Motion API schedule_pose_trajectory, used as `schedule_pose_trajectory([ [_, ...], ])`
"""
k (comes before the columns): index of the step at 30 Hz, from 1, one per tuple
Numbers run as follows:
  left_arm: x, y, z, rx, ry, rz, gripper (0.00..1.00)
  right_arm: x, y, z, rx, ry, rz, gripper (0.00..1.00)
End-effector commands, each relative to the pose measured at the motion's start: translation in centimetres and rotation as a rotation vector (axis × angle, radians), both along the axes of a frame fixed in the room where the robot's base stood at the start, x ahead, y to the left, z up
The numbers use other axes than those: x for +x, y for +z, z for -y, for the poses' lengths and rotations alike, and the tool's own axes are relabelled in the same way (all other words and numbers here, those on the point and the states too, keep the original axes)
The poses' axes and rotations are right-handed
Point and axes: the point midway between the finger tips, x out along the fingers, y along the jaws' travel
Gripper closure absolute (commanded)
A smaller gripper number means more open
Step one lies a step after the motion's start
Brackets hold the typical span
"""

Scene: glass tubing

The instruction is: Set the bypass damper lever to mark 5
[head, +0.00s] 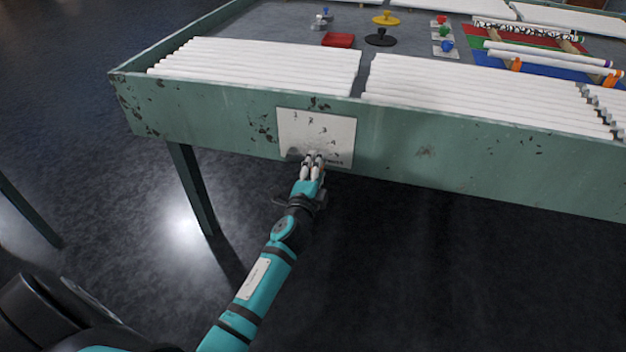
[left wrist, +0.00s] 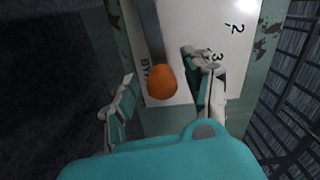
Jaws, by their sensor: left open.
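The damper plate (head: 317,124) is a pale panel with small numbers on the green front side of the table. The left wrist view shows the plate (left wrist: 206,22) close up, with the marks 2 and 3 readable and part of some lettering. The lever there is a grey bar (left wrist: 149,32) ending in an orange knob (left wrist: 161,82). Which mark it points at cannot be told. My left gripper (head: 313,158) is at the plate's lower edge, open. In the left wrist view its fingers (left wrist: 162,70) stand apart on either side of the knob. My right gripper is out of view.
White tubes (head: 262,65) lie in rows along the table's front edge, behind the green rim (head: 210,112). A red tray (head: 338,40), coloured knobs and a rack of tubes stand further back. A table leg (head: 192,188) is left of my arm. The floor below is open.

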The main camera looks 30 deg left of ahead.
Motion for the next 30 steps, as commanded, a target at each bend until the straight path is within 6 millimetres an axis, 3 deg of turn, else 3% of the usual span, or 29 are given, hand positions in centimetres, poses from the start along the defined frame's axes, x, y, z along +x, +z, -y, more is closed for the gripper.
schedule_pose_trajectory([
  [15, -9.5, -0.1, 2.4, -0.002, -0.002, -0.003, 0.49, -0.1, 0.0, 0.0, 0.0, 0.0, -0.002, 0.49],
  [21, -10.9, -0.1, 2.7, 0.0, 0.0, -0.002, 0.49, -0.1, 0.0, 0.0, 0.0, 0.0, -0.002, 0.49],
  [30, -10.9, -0.1, 2.7, 0.0, -0.001, -0.002, 0.49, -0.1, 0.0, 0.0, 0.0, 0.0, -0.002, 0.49],
])
